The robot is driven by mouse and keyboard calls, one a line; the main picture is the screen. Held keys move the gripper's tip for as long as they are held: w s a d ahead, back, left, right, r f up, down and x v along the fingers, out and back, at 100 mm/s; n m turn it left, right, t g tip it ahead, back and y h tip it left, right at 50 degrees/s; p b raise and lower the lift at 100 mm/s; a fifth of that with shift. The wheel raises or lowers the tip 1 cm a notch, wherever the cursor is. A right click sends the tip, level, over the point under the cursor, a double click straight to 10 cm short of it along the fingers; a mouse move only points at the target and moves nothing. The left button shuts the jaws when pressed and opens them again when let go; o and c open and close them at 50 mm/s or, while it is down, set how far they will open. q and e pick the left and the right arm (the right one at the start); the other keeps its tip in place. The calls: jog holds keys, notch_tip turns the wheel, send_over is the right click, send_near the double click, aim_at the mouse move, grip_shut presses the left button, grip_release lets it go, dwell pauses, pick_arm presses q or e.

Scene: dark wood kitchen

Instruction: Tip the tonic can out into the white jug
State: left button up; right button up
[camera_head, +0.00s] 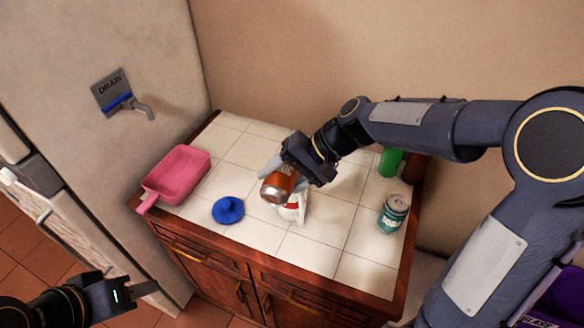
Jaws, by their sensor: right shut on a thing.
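My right gripper (289,172) is shut on the orange-brown tonic can (279,187), whose label is only partly readable. The can is tilted, its silver end toward the camera and low to the left. The white jug (297,212) is on the tiled counter just below and behind the can. Only part of it shows, with a red patch; the can and gripper hide the rest. I cannot tell whether the can touches the jug. My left gripper (137,290) is at the lower left, away from the counter; its finger opening is not clear.
A pink tray with a handle (178,172) and a blue lid-like disc with a knob (228,210) are left on the tiled counter (334,240). A teal soda can (393,213) and a green object (391,162) stand right. A drain sign and spout (122,95) are on the left wall.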

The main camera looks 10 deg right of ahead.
aim_at(284, 166)
jog(key=shift+w+r+m+g+y+p, duration=0.1)
jog(key=shift+r+m+g+y+p, duration=0.2)
jog(key=shift+r+g+p, duration=0.15)
jog(key=shift+f+g, duration=0.2)
jog(key=shift+g, duration=0.05)
jog(key=shift+w+f+m+g+y, duration=0.1)
jog(key=shift+f+m+g+y, duration=0.1)
jog(key=shift+m+g+y, duration=0.15)
dwell(0.5)
jog(key=shift+w+d+r+m+g+y+p, duration=0.15)
jog(key=shift+r+m+g+y+p, duration=0.2)
jog(key=shift+p, duration=0.25)
jog(key=shift+w+d+r+m+g+y+p, duration=0.1)
jog(key=shift+r+m+g+y+p, duration=0.1)
jog(key=shift+r+g+y+p, duration=0.3)
dwell(0.8)
jog(key=shift+w+p, duration=0.1)
jog(key=shift+p, duration=0.35)
jog(key=shift+w+d+r+m+g+y+p, duration=0.1)
jog(key=shift+w+r+m+g+y+p, duration=0.05)
jog(key=shift+m+g+y+p, duration=0.2)
jog(key=shift+w+d+r+p, duration=0.1)
jog(key=shift+r+p, duration=0.05)
jog(key=shift+p, duration=0.15)
jog(key=shift+w+d+r+m+g+y, duration=0.1)
jog(key=shift+w+r+m+g+y, duration=0.1)
jog(key=shift+m+g+y, duration=0.25)
jog(key=shift+w+d+r+m+g+y, duration=0.1)
jog(key=shift+w+r+m+g+y, duration=0.15)
jog(key=shift+y, duration=0.25)
